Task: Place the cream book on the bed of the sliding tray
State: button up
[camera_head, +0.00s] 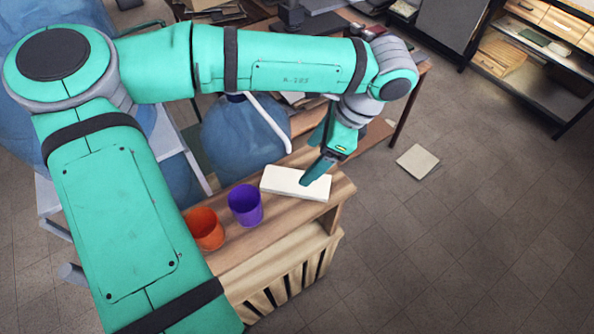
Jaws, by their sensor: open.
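A cream, flat, book-like block (284,181) lies on a wooden unit (239,242) at the centre, near its right end. I take it as the cream book. My gripper (317,180) points down at the book's right end, and a teal finger covers part of it. The jaws are open. I cannot tell whether a finger touches the book. I cannot clearly pick out the sliding tray; a slatted wooden part (290,268) shows below the top of the unit.
A purple cup (245,205) and an orange cup (205,230) stand left of the book. Blue rounded seats and white frames lie behind. A pale square (417,161) lies on the floor at right. Shelving (540,60) stands at upper right. The floor at lower right is clear.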

aim_at(300, 176)
jog(key=x, duration=0.3)
jog(key=shift+s+f, duration=0.3)
jog(key=shift+s, duration=0.05)
jog(key=shift+s+d+f, duration=0.15)
jog(key=shift+f, duration=0.25)
jog(key=x, duration=0.5)
jog(key=shift+w, duration=0.25)
jog(key=shift+w, duration=0.1)
jog(key=c, duration=1.4)
jog(key=shift+o, duration=0.2)
